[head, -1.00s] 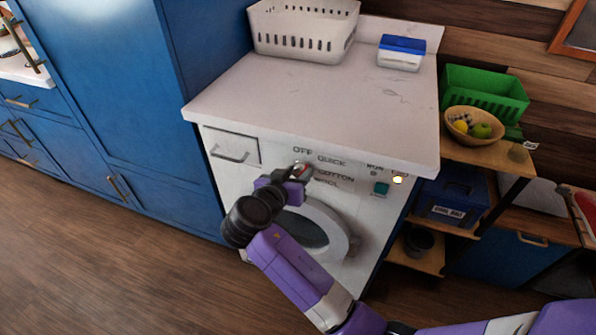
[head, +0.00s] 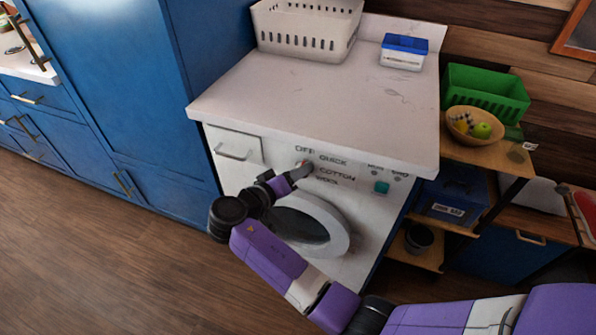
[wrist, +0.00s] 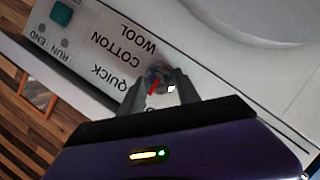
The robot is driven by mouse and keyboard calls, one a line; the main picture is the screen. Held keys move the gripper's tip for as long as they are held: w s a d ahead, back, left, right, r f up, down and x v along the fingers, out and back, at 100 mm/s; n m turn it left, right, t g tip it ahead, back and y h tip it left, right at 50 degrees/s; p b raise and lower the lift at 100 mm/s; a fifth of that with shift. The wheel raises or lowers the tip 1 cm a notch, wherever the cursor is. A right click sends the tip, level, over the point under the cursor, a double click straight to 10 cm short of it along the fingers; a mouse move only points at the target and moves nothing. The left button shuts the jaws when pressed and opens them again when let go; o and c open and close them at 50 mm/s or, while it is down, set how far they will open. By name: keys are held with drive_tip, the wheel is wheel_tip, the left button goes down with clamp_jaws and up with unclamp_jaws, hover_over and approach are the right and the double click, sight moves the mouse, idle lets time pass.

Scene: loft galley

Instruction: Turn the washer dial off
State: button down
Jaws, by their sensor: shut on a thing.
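The white washer (head: 345,255) stands under the counter, with a control panel along its top front. Its dial (wrist: 158,72) is a small round knob with a red mark, amid the printed words OFF, QUICK, COTTON and WOOL. In the wrist view the red mark slants toward the gripper, near the mostly hidden OFF print; its exact setting is hard to tell. My gripper (wrist: 157,92) is shut on the dial, a finger on each side. In the head view my gripper (head: 298,172) reaches the panel from the lower left and partly covers the dial.
A teal button (head: 381,187) and two unlit lamps (head: 386,172) sit at the panel's right. The round door (head: 310,225) is below my gripper. The counter (head: 310,100) holds a white basket (head: 305,43) and a blue-lidded box (head: 403,62). Shelves (head: 480,155) stand at right.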

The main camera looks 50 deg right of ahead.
idle(0.4)
drive_tip(key=c, duration=0.9)
unclamp_jaws()
drive_tip(key=shift+a, duration=0.1)
drive_tip(key=v, duration=0.7)
drive_tip(key=shift+a, duration=0.35)
